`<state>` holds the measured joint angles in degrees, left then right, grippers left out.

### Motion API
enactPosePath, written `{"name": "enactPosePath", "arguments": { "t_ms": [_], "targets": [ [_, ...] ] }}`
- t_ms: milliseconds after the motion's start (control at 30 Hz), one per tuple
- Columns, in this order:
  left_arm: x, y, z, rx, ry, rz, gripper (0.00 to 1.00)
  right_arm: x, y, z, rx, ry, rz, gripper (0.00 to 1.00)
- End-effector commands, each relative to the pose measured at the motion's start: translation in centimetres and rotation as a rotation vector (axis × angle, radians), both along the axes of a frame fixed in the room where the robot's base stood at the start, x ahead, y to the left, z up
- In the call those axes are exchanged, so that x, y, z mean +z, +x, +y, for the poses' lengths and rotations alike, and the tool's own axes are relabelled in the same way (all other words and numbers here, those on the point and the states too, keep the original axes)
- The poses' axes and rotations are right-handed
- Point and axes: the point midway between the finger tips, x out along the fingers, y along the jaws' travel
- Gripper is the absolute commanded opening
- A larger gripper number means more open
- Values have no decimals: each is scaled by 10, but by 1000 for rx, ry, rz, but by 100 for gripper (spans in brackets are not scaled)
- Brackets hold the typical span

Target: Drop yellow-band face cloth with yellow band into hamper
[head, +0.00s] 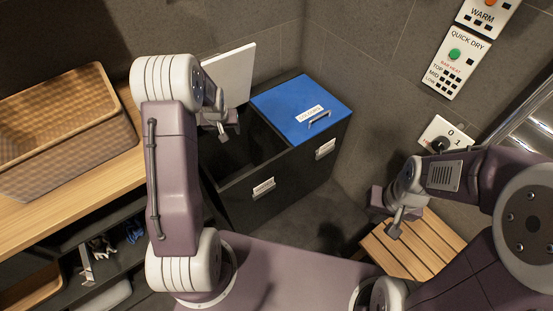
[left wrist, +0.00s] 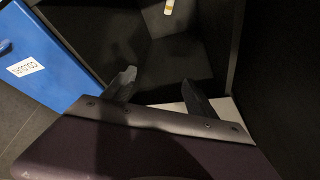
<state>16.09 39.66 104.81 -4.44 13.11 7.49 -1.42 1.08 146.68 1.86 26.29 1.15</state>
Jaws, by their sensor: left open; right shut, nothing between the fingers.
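The hamper (head: 217,187) is a dark two-part bin. Its left compartment is open, with a white lid (head: 232,75) standing up behind it, and its right one is covered by a blue lid (head: 290,98). My left gripper (head: 226,128) is over the back of the open compartment. Its two fingers (left wrist: 158,92) are apart with nothing between them. A small white-and-yellow piece (left wrist: 168,7) shows at the top of the left wrist view; I cannot tell whether it is the face cloth. My right gripper (head: 393,226) is shut and empty above the slatted wooden stool.
A woven basket (head: 65,125) stands on the wooden counter (head: 30,222) at left, above a shelf with small items. The slatted stool (head: 410,247) is at lower right. A control panel (head: 455,60) and a switch (head: 440,143) are on the wall.

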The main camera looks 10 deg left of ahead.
Motion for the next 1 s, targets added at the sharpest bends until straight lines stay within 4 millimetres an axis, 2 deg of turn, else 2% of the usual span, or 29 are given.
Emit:
{"name": "enactPosePath", "arguments": {
  "t_ms": [33,200,900,967,1000],
  "targets": [
    [14,-3,-1,0,1,-2,66,6,0,0,0,0,0,0],
    [32,-12,-4,-1,1,-1,66,11,0,0,0,0,0,0],
    [34,-13,-7,-4,-1,1,66,10,0,0,0,0,0,0],
    [41,-8,-14,-22,4,-14,66,11,0,0,0,0,0,0],
    [52,-2,-21,-41,11,-38,66,11,0,0,0,0,0,0]
  ]
}}
